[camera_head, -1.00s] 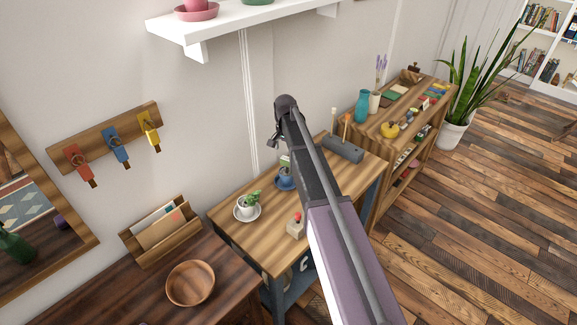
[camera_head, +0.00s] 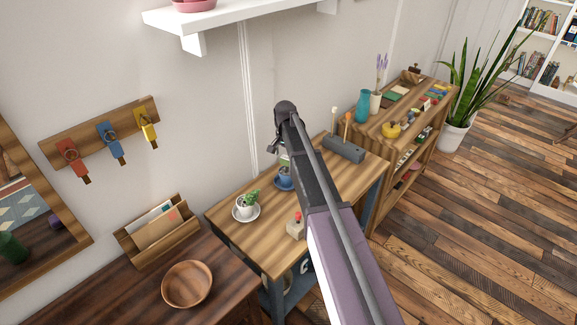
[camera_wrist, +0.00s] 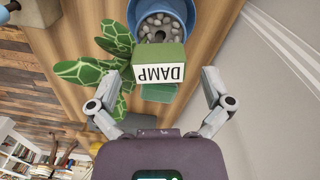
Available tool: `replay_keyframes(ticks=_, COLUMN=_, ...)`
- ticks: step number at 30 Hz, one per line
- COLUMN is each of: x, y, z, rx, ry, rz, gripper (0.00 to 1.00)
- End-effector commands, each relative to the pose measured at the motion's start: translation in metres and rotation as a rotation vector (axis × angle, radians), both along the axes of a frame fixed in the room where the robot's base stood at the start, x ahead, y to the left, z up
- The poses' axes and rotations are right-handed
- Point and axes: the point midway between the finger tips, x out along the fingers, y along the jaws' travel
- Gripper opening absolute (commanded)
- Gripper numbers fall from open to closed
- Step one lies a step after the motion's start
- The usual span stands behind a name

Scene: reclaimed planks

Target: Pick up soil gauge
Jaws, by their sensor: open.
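The soil gauge (camera_wrist: 160,70) is a green block with a white face reading DAMP, upside down in the wrist view. It stands at a blue pot (camera_wrist: 206,14) filled with grey pebbles; how deep it sits is hidden. Patterned green leaves (camera_wrist: 84,72) spread left of it. In the wrist view my gripper (camera_wrist: 160,84) is open, one finger on each side of the gauge, with gaps on both sides. In the head view the blue pot (camera_head: 284,183) stands on the wooden table (camera_head: 262,238), beside my arm, and my gripper (camera_head: 273,148) is above it.
A white pot with a small plant (camera_head: 246,206) and a small box with a red knob (camera_head: 296,226) stand nearby. A grey holder (camera_head: 344,150) is behind my arm. The wall (camera_head: 215,110) runs close, with a white shelf (camera_head: 230,14) above.

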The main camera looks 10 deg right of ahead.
Motion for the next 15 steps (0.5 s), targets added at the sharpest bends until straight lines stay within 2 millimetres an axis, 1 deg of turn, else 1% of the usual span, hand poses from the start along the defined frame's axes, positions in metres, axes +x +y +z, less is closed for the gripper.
replay_keyframes(ticks=1, x=0.000, y=0.000, z=-0.008, rx=0.000, ry=0.000, rz=0.000, gripper=1.00)
replay_keyframes(ticks=6, x=0.000, y=0.000, z=-0.018, rx=0.000, ry=0.000, rz=0.000, gripper=1.00)
replay_keyframes(ticks=15, x=0.000, y=0.000, z=-0.020, rx=0.000, ry=0.000, rz=0.000, gripper=1.00)
